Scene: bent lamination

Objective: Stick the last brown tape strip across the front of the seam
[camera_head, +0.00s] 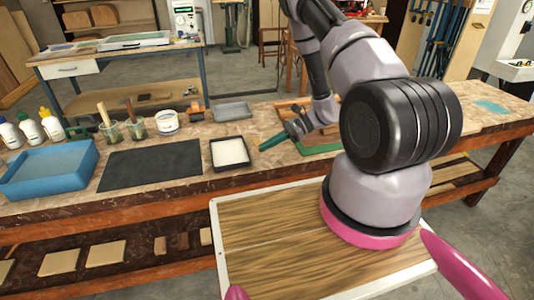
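My gripper (291,134) is over the workbench, right of the small white-filled tray. It is small and dark here, and I cannot tell whether its fingers are open or shut. A dark green elongated piece (272,142) is at its left side; I cannot tell whether it is held or lies behind. A brown wooden piece (290,108) with a green edge (322,149) lies on the bench behind and under my gripper, partly hidden by my arm. I cannot make out the brown tape strip or the seam.
The workbench (225,185) holds a blue tray (50,170), a dark mat (152,165), a black-rimmed tray (229,152), a grey tray (232,111), a white tub (167,122), brush jars (110,131) and several bottles (30,128). The bench's right end is mostly clear.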

